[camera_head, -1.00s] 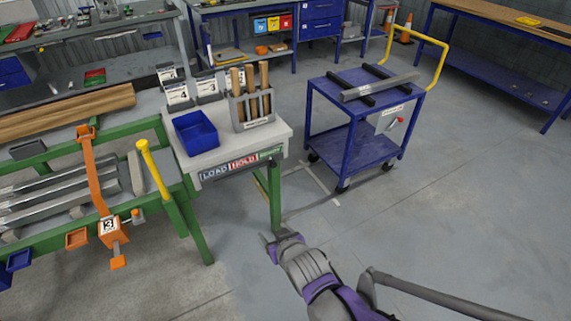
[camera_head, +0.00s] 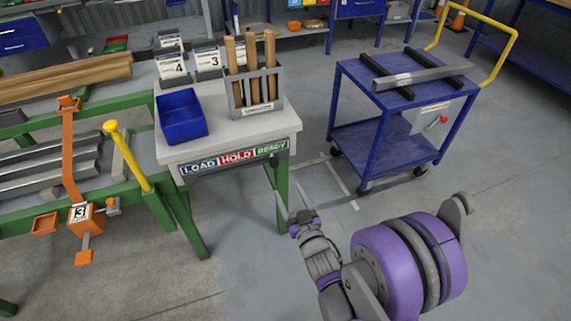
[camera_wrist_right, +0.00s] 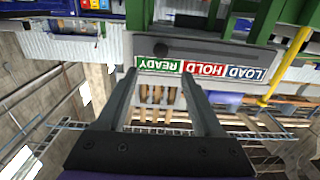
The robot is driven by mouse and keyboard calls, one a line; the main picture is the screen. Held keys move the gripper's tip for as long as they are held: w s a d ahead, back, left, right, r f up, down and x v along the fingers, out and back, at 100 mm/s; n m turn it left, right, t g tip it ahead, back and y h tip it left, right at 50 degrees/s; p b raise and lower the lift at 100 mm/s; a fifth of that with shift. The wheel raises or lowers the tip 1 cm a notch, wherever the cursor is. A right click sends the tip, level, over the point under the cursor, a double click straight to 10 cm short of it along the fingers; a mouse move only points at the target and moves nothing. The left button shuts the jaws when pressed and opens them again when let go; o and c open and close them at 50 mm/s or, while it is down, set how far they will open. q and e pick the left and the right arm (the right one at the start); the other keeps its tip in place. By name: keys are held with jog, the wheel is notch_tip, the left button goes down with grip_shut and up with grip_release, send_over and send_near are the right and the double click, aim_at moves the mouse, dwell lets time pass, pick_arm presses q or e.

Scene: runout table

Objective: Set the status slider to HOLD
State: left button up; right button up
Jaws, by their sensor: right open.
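The status slider strip (camera_head: 236,159) runs along the front edge of the grey side table, with LOAD in blue, HOLD in red and READY in green. A small dark knob (camera_head: 280,162) sits on the rail by READY; it also shows in the right wrist view (camera_wrist_right: 162,49), where the strip appears upside down. My right gripper (camera_head: 291,203) is in front of and below the READY end in the head view. In the wrist view its fingers (camera_wrist_right: 160,82) are apart and empty, pointing towards the strip near READY. My left gripper is not in view.
On the side table (camera_head: 220,140) stand a blue bin (camera_head: 181,117) and a grey holder with wooden-handled tools (camera_head: 255,92). A yellow-topped lever (camera_head: 128,155) and an orange clamp (camera_head: 86,218) are to the left. A blue cart (camera_head: 385,135) stands to the right, with clear floor before it.

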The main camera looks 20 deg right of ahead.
aim_at(275, 165)
jog(key=w, duration=1)
jog(key=shift+w+a, duration=0.2)
jog(key=shift+w, duration=0.15)
grip_shut()
dwell(1.0)
